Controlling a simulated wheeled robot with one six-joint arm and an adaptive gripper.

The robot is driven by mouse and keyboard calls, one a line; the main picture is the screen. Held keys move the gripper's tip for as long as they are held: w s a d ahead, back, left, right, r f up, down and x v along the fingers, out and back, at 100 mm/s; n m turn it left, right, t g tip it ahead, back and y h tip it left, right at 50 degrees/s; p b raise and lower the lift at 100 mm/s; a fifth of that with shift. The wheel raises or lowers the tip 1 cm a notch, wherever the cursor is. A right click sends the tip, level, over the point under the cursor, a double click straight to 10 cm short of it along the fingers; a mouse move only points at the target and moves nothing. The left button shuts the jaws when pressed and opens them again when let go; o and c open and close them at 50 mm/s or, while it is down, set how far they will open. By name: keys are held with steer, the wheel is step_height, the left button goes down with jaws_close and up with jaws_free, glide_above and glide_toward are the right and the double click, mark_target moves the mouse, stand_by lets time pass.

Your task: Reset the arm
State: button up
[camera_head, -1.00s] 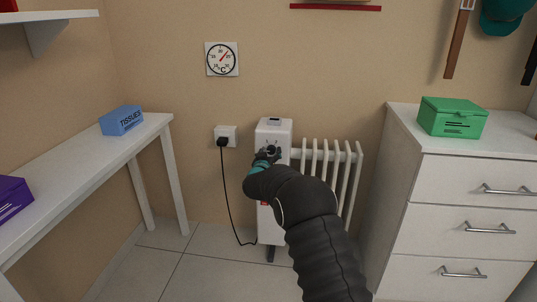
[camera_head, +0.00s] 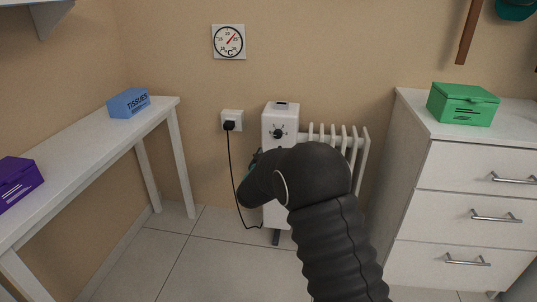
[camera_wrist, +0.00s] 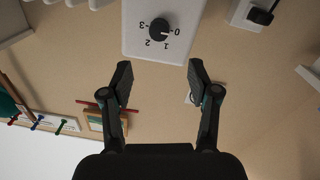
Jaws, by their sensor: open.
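My gripper (camera_wrist: 161,85) is open and empty in the wrist view, with its two fingers apart. Ahead of it is the white radiator control panel (camera_wrist: 185,48) with a black knob (camera_wrist: 161,29) and the numbers 0 to 3 around it. The fingertips are apart from the knob. In the head view, my black arm covers part of the white radiator (camera_head: 281,115), and its knob (camera_head: 278,133) is in plain sight. My gripper is mostly hidden behind my arm there.
A white table (camera_head: 70,148) on the left holds a blue tissue box (camera_head: 128,102) and a purple box (camera_head: 17,182). A white drawer cabinet (camera_head: 468,163) with a green box (camera_head: 463,104) stands on the right. A black plug and cord (camera_head: 230,126) hang beside the radiator. The tiled floor is clear.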

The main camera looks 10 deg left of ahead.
steer(key=shift+s, duration=0.2)
steer(key=s+a+f+n+g+y, duration=0.1)
steer(key=s+a+f+g+y, duration=0.1)
steer(key=f, duration=0.3)
steer(key=s+a+f+g+y, duration=0.1)
steer(key=a+f+g+y, duration=0.15)
steer(key=f, duration=0.25)
steer(key=s+f+n+g, duration=0.15)
steer(key=s+g, duration=0.35)
steer(key=s, duration=0.5)
steer(key=s+d+r+m+g+h, duration=0.1)
steer(key=s+d+r, duration=0.5)
steer(key=s+d, duration=0.4)
steer(key=s+d+r+m+g+h, duration=0.1)
steer(key=s+d+r, duration=0.5)
steer(key=s+d, duration=0.5)
steer(key=s+d+r+m+g+h, duration=0.1)
steer(key=s+d+r+m, duration=0.1)
steer(key=s+d+r, duration=0.5)
steer(key=s+d, duration=0.4)
steer(key=s, duration=0.4)
steer(key=shift+s, duration=0.25)
